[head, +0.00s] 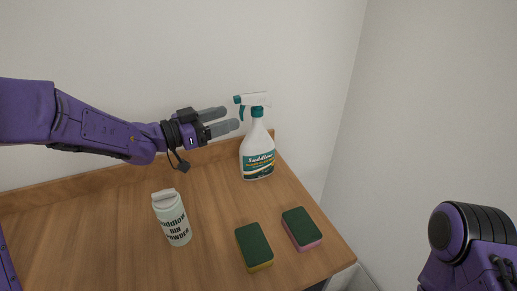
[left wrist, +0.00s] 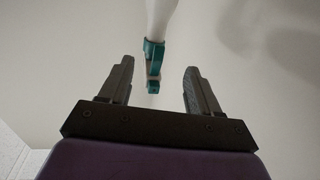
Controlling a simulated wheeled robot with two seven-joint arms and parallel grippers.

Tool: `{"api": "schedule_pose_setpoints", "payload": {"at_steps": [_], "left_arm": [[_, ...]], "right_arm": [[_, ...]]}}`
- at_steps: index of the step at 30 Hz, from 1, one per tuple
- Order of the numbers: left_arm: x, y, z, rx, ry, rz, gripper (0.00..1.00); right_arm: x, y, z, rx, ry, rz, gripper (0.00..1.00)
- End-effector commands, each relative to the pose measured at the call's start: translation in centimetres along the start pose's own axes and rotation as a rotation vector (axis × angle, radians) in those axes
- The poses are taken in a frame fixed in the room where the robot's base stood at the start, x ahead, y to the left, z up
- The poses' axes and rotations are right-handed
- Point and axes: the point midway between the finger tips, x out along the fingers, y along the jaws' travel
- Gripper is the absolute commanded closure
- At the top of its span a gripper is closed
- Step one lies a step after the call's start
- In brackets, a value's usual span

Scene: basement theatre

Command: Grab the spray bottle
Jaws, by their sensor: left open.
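The spray bottle (head: 257,155) is white with a teal collar and trigger and a label reading "Saddlow". It stands upright at the back right of the wooden counter, near the wall. My left gripper (head: 231,120) is open and empty, just left of the bottle's neck and trigger head, with its fingers pointing toward it. In the left wrist view, the teal and white spray head (left wrist: 154,60) shows ahead of and between the two spread fingers (left wrist: 158,82). The fingers do not appear to touch it. My right gripper is not in view; only part of my right arm shows at the lower right.
Two sponges with green tops, one yellow (head: 254,247) and one pink (head: 301,229), lie at front right. A low wooden ledge runs along the back wall.

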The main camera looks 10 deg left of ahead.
Motion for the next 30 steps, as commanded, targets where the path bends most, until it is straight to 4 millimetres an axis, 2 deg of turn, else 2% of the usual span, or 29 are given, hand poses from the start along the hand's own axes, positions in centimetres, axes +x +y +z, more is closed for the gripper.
{"api": "schedule_pose_setpoints", "payload": {"at_steps": [3,8,15,18,24,26,30], "left_arm": [[2.4,0.1,-0.2,0.001,-0.003,0.004,0.37],[4.4,0.2,-0.1,-0.001,-0.002,0.002,0.37],[8.4,0.7,0.3,0.000,-0.002,0.001,0.37],[9.2,0.6,0.5,-0.001,-0.001,-0.002,0.37],[9.3,0.6,0.6,-0.001,0.000,-0.002,0.37],[9.3,0.6,0.6,-0.001,0.000,-0.002,0.54],[9.3,0.6,0.6,-0.001,0.000,-0.002,0.99]], "right_arm": [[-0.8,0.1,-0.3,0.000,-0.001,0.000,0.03],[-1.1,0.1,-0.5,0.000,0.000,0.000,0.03],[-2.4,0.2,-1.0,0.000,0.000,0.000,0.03],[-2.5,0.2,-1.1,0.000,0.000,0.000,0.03],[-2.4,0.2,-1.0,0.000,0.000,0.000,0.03],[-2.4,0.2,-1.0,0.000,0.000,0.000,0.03],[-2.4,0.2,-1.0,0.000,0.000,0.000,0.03]]}}
